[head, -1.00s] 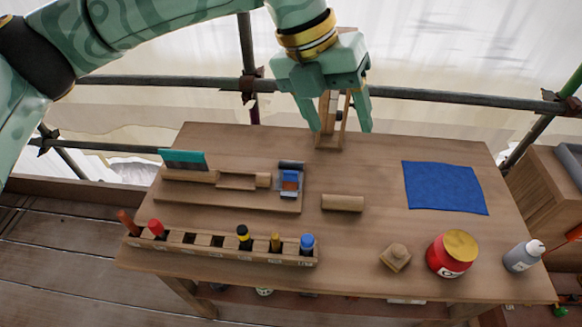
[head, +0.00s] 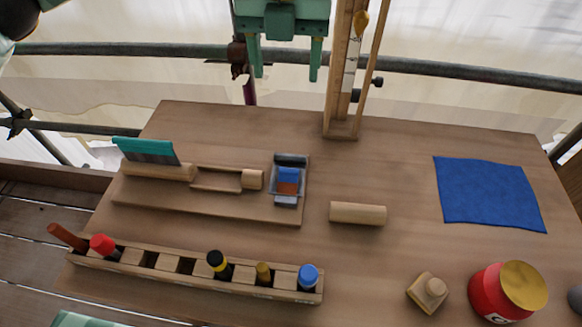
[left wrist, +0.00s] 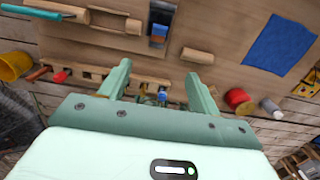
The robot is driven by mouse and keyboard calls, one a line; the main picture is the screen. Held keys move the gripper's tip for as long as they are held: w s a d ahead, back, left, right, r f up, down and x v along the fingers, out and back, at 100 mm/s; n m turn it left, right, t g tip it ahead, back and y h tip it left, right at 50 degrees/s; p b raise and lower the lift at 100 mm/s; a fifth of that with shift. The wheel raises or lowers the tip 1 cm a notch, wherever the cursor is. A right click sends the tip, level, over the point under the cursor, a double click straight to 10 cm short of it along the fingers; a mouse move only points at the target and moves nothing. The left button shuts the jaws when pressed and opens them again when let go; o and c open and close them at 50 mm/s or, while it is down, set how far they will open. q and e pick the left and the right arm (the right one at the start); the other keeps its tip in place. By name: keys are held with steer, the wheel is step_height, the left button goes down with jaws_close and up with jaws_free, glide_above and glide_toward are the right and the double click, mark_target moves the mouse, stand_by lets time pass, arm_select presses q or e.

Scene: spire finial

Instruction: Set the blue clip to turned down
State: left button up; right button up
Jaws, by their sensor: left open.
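The blue clip (head: 289,174) sits in a grey holder at the right end of a wooden board (head: 210,208) on the table. A reddish-brown patch shows just below its blue part; I cannot tell which way it is turned. It also shows in the left wrist view (left wrist: 159,30), ahead of the fingers. My left gripper (head: 286,74) is open and empty, fingers pointing down. In the head view it appears above the clip, over the table's back edge, apart from it. The same gripper shows in the left wrist view (left wrist: 158,75).
A tall wooden stand (head: 343,132) rises right of my left gripper. A wooden cylinder (head: 358,213) lies right of the board. A rack (head: 198,284) of markers lies in front. A blue cloth (head: 488,194), red jar (head: 507,291) and small wooden block (head: 428,291) are to the right.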

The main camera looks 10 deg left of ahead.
arm_select(q)
steer(key=b, duration=0.7)
glide_toward(289, 169)
steer(key=shift+g, duration=0.4)
steer(key=f+b, duration=0.1)
steer(key=f, duration=0.2)
steer(key=f+b, duration=0.2)
steer(key=f, duration=0.1)
steer(key=f+b, duration=0.2)
steer(key=f, duration=0.1)
steer(key=shift+w+f, duration=0.2)
steer(key=shift+w, duration=0.15)
arm_select(e)
steer(key=s+f+g, duration=0.1)
steer(key=s+f, duration=0.4)
steer(key=f, duration=0.7)
steer(key=shift+f, duration=0.35)
